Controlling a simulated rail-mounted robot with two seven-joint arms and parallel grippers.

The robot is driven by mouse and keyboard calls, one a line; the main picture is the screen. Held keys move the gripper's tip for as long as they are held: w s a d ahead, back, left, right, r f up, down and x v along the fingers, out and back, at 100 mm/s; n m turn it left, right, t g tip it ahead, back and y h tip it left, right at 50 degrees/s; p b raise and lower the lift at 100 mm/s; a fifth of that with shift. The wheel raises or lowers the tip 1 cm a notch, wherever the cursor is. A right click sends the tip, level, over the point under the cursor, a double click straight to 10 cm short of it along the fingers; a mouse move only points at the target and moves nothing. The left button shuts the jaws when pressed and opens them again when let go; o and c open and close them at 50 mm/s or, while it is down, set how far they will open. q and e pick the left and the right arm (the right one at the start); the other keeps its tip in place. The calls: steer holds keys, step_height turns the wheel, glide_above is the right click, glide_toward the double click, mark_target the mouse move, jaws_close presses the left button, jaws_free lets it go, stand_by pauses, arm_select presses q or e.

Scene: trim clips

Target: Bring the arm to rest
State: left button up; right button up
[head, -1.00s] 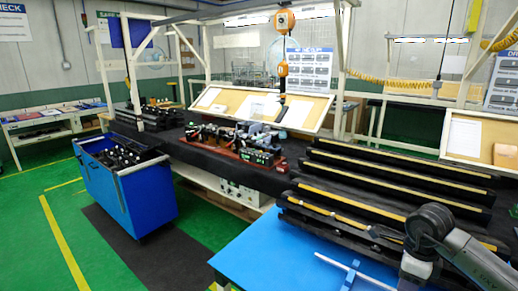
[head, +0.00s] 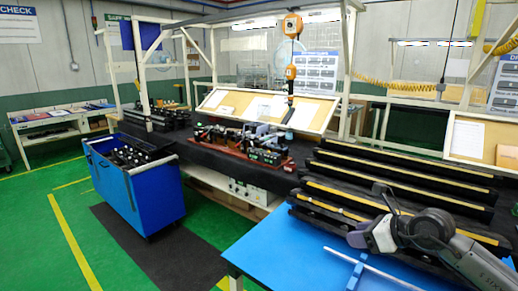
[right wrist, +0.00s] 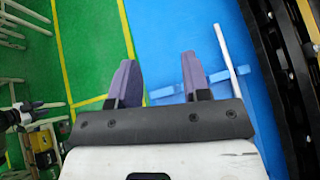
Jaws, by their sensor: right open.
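My right gripper (head: 368,236) is over the right part of the blue table (head: 290,255), with its arm coming in from the lower right. In the right wrist view its two purple fingers (right wrist: 156,75) stand apart with nothing between them. Beyond them lie the table's blue top (right wrist: 180,25) and green floor. My left gripper is not seen in the head view. A small dark and purple form (right wrist: 25,115) shows at the left of the wrist view; I cannot tell what it is.
A white rod (head: 340,255) lies on the blue table near the gripper. Black racks with yellow strips (head: 400,172) stand just behind. A red-based fixture (head: 235,148) sits on the black bench.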

steer(key=s+a+r+m+t+y, duration=0.1)
steer(key=a+r+m+t+y, duration=0.2)
steer(key=r, duration=0.5)
steer(key=s+a+r+m+t+y, duration=0.15)
steer(key=r+t+y, duration=0.25)
steer(key=r, duration=0.5)
steer(key=s+d+r+m+t+h, duration=0.25)
steer(key=r+m+t+h, duration=0.4)
steer(key=m, duration=0.55)
steer(key=s+d+r+m+t+h, duration=0.1)
steer(key=s+r+m+t+h, duration=0.4)
steer(key=m+h, duration=0.45)
steer(key=s+a+f+m+g, duration=0.1)
steer(key=s+f+m+g, duration=0.25)
steer(key=f, duration=0.75)
steer(key=s+a+f+m+g, duration=0.1)
steer(key=s+f+m+g, duration=0.3)
steer(key=f, duration=0.7)
steer(key=s+f+m+g, duration=0.2)
steer(key=f+m+g, duration=0.35)
steer(key=f, duration=0.55)
steer(key=s+f+m+g+y+p, duration=0.2)
steer(key=s+f+g, duration=0.8)
steer(key=s+f, duration=1.8)
step_height(320, 180, up, 37)
steer(key=w+m+p, duration=0.1)
steer(key=p, duration=3.6)
steer(key=shift+a+r+h+p, duration=0.15)
steer(key=shift+a+h+p, duration=0.05)
steer(key=shift+h+p, duration=0.1)
